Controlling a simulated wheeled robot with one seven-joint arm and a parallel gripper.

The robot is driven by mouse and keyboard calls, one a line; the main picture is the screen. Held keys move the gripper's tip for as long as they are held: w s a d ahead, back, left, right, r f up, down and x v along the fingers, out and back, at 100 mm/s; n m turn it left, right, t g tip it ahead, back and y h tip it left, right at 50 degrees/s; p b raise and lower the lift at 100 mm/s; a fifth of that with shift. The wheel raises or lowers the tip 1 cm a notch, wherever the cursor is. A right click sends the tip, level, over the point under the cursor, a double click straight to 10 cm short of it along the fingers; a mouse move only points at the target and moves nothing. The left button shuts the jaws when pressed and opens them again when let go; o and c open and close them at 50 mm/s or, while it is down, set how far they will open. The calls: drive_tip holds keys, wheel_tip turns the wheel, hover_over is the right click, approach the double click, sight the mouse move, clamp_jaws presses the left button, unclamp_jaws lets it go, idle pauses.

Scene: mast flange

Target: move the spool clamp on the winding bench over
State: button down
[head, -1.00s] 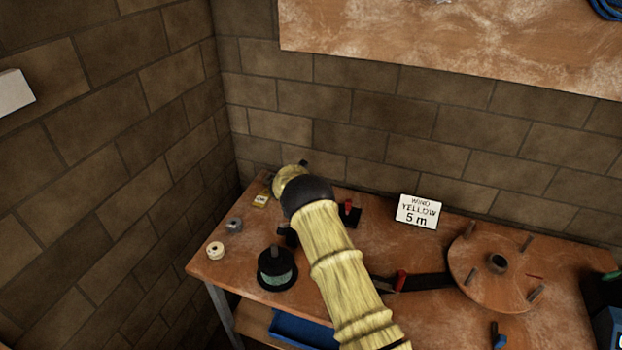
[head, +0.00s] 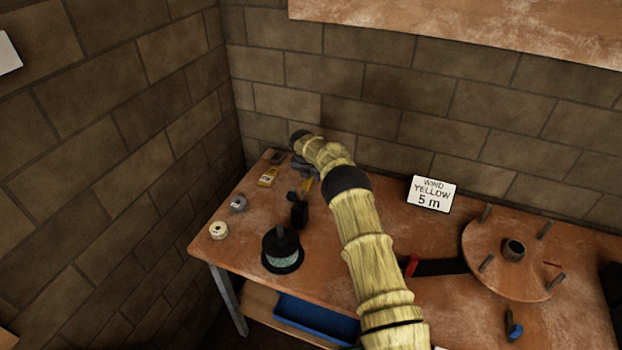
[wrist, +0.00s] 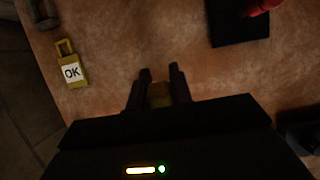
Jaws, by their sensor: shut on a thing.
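My gripper (wrist: 159,88) is shut on a small yellow piece (wrist: 159,98), mostly hidden between the dark fingers, just above the bench top. In the head view, a yellow bit (head: 306,186) shows below my wrist at the bench's far left; the fingers are hard to make out there. A black plate with a red part (wrist: 238,25) lies beyond the fingers to the right in the wrist view. I cannot tell which of these is the spool clamp.
A dark spool (head: 283,252), small reels (head: 219,230), a sign (head: 432,194) and a pegged wooden disc (head: 512,265) also stand there. Brick walls close the back and left.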

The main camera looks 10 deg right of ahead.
sight(306, 184)
drive_tip(key=shift+f, duration=0.1)
idle(0.4)
drive_tip(key=c, duration=1.2)
unclamp_jaws()
drive_tip(key=shift+w+f, duration=0.1)
drive_tip(key=shift+c, duration=0.2)
drive_tip(key=shift+d, duration=0.1)
drive_tip(key=b+v, duration=0.4)
drive_tip(key=v, duration=1.3)
drive_tip(key=shift+r, duration=0.25)
